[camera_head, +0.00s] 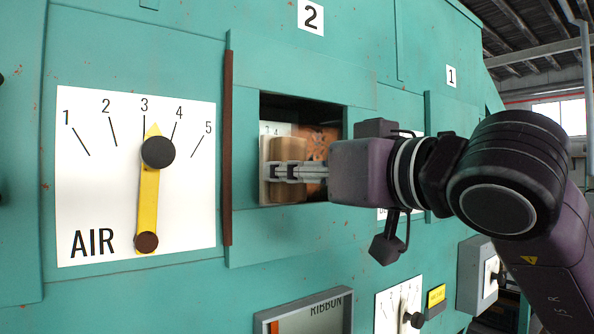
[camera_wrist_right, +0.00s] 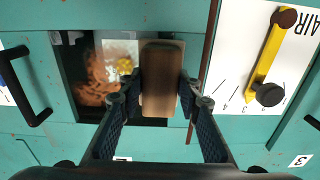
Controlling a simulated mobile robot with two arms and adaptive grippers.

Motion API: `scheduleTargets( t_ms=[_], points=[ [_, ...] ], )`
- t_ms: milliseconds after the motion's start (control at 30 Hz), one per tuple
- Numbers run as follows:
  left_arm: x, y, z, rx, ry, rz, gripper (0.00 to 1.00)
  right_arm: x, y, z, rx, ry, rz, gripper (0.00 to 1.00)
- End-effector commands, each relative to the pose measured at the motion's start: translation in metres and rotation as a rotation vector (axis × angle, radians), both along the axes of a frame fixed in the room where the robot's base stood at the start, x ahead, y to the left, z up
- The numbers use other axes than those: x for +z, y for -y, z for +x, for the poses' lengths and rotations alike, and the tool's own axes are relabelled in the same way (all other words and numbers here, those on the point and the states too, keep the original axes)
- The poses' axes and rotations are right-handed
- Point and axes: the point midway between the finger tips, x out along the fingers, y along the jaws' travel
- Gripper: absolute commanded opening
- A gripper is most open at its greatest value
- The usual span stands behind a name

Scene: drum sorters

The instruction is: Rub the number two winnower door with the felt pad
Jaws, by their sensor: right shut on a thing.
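My right gripper (camera_head: 284,172) reaches in from the right and is shut on the felt pad (camera_head: 289,148), a brown block with a pale layer on its far side. The pad is held upright in front of the left part of the dark winnower door opening (camera_head: 334,113), under the number 2 sign (camera_head: 311,16). In the right wrist view the pad (camera_wrist_right: 162,72) sits between the two fingers. Whether its face touches the door surface cannot be told. Reddish-brown stuff (camera_wrist_right: 93,88) and a white card with a yellow patch show behind the opening. My left gripper is not in view.
A white AIR dial (camera_head: 85,190) with a yellow pointer (camera_head: 149,195) is left of the door, beyond a rusty vertical strip (camera_head: 228,150). A grey-framed RIBBON box (camera_head: 305,316) and smaller dials are below. A black handle (camera_wrist_right: 36,118) shows in the wrist view.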

Motion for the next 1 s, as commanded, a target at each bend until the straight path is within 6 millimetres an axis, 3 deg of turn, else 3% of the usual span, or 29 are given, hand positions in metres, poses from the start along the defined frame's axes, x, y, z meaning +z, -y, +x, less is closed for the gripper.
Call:
scheduleTargets(
  t_ms=[1000],
  points=[
    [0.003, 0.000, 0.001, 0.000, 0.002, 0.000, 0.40, 0.001, -0.008, 0.010, 0.000, 0.001, 0.001, 0.12]
  ],
)
